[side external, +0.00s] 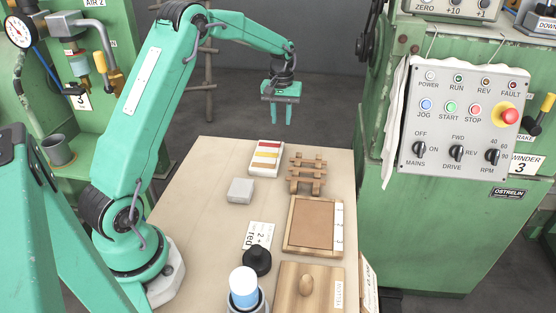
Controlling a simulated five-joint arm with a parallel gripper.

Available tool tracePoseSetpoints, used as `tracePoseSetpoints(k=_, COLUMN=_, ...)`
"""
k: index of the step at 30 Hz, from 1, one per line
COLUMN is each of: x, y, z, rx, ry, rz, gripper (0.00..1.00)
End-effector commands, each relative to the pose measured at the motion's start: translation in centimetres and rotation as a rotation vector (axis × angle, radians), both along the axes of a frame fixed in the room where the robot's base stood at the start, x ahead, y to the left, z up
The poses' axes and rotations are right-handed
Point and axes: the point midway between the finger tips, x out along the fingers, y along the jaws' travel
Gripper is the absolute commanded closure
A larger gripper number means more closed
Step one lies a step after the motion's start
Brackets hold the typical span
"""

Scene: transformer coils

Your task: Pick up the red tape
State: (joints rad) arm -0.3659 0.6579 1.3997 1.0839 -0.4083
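A white holder (264,171) with coloured strips lies at the far edge of the table. One strip near its far end is red (269,145), with yellowish and darker strips nearer; I cannot tell at this size whether these are rolls or flat pieces of tape. My gripper (281,123) hangs with its two fingers pointing down, above and beyond the table's far edge, behind and slightly right of the holder. The fingers are apart with nothing visible between them.

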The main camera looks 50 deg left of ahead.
Motion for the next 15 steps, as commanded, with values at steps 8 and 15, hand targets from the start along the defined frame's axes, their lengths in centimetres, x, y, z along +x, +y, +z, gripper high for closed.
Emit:
tracePoseSetpoints(k=8, x=0.0, y=0.1, z=-0.6, rx=-0.001, ry=0.002, rz=0.002, gripper=0.72)
tracePoseSetpoints(k=15, x=0.0, y=0.0, z=-2.5, rx=-0.001, ry=0.001, rz=0.001, gripper=0.72)
